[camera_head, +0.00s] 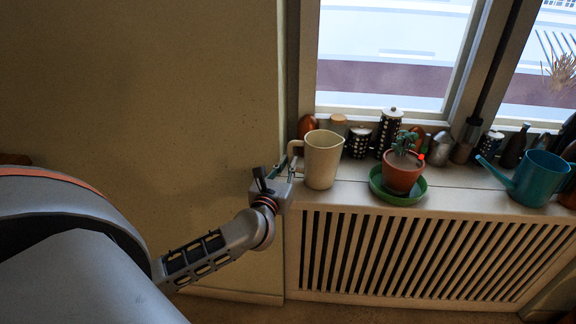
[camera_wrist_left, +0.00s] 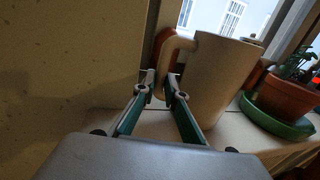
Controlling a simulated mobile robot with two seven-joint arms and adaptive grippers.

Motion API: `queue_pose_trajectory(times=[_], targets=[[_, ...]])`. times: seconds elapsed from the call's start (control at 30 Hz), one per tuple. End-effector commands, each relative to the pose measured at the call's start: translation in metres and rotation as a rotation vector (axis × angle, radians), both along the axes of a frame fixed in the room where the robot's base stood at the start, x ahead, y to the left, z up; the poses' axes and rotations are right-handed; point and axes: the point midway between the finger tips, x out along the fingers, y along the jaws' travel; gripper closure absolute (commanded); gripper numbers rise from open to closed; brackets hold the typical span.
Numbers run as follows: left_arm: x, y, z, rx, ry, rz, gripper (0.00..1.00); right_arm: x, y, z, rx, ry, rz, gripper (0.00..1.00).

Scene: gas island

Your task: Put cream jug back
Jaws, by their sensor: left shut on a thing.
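The cream jug (camera_head: 322,160) is upright at the left end of the windowsill, with its handle toward the left. In the left wrist view the jug (camera_wrist_left: 216,80) stands just ahead and to the right of my fingers. My left gripper (camera_head: 291,167) is at the jug's handle side. In the wrist view its two fingers (camera_wrist_left: 160,84) are at the lower part of the handle, shut on it. Whether the jug's base rests on the sill is hard to tell. My right gripper is not in either view.
A potted plant (camera_head: 403,176) on a green saucer (camera_head: 397,198) stands right of the jug. A teal watering can (camera_head: 541,178) is farther right. Several small jars, including a dark patterned canister (camera_head: 388,134), line the window. A slatted radiator cover (camera_head: 420,256) is below the sill.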

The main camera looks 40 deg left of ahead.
Motion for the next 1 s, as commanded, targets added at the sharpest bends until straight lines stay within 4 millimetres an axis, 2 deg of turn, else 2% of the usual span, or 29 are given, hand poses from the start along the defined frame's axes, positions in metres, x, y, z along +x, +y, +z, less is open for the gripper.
queue_pose_trajectory(times=[0.17,0.2,0.23,0.27,0.67,0.77,1.0], targets=[[0.0,0.0,-0.002,0.0,-0.003,0.0,1.0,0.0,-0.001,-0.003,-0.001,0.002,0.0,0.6],[0.0,0.0,-0.003,0.0,0.0,0.0,0.81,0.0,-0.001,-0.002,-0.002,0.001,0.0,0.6],[0.0,0.0,-0.003,0.0,0.0,0.0,0.73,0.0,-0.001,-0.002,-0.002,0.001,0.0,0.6],[0.0,0.0,-0.002,0.0,0.0,0.0,0.72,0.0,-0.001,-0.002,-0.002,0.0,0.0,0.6],[-0.001,-0.001,0.002,0.0,0.0,-0.001,0.72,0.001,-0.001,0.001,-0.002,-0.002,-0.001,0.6],[-0.012,-0.005,-0.001,-0.001,0.002,-0.002,0.72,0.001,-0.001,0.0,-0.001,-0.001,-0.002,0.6],[-0.057,-0.021,-0.001,-0.003,0.002,-0.002,0.72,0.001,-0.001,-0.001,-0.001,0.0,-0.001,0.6]])
